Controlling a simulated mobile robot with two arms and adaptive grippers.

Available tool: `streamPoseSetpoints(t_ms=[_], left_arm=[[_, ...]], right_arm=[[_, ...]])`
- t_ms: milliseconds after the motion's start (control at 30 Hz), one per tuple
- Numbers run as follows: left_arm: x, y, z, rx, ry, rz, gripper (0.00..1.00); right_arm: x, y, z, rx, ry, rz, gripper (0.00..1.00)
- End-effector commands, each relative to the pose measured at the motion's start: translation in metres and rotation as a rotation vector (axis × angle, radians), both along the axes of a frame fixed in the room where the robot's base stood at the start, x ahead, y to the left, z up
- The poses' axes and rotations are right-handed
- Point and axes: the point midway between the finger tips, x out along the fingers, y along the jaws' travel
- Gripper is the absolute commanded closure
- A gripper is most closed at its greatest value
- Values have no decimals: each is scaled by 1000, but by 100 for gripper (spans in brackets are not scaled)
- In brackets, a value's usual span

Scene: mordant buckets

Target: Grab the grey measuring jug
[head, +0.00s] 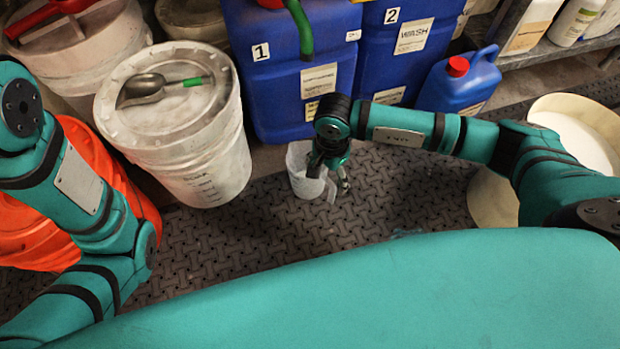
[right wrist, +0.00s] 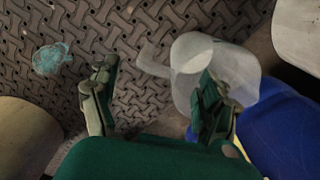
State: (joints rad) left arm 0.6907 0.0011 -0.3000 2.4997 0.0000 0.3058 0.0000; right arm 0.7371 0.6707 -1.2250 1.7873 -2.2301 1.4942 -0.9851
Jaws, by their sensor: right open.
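The grey measuring jug (head: 300,184) is pale and translucent. It stands on the dark textured floor mat in front of the blue containers, and its handle points right in the head view. My right gripper (head: 330,178) is open, pointing down at the jug, and hides part of its rim. In the right wrist view the jug (right wrist: 188,82) is partly behind one finger. Its handle shows between the two spread fingers of the gripper (right wrist: 158,72); I cannot tell whether they touch it. My left arm shows at the left, but its gripper is out of view.
A white bucket (head: 185,140) with a spoon on its lid stands left of the jug. Blue containers (head: 275,85) stand behind. A smaller blue jug with a red cap (head: 457,67) and a cream tub (head: 490,200) are to the right. A teal patch (right wrist: 50,58) lies on the mat.

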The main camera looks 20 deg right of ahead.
Motion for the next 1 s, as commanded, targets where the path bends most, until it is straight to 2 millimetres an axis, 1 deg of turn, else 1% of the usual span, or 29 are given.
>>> streamPoseSetpoints(t_ms=[33, 133, 233, 467, 1000], left_arm=[[-4, 0, -12, 0, -11, 0, 71], [-2, 0, -20, 0, -5, 1, 71], [-2, 0, -21, 0, -5, 1, 71], [-2, 0, -20, 0, -5, 1, 71], [-2, 0, -20, 1, -7, 0, 71]], right_arm=[[0, -2, -16, 0, 1, -1, 20], [0, -1, -26, 0, 1, -1, 20], [0, -1, -29, 0, 1, -1, 20], [0, -1, -28, 0, 1, -1, 20], [0, -1, -28, 0, 1, -1, 91]])
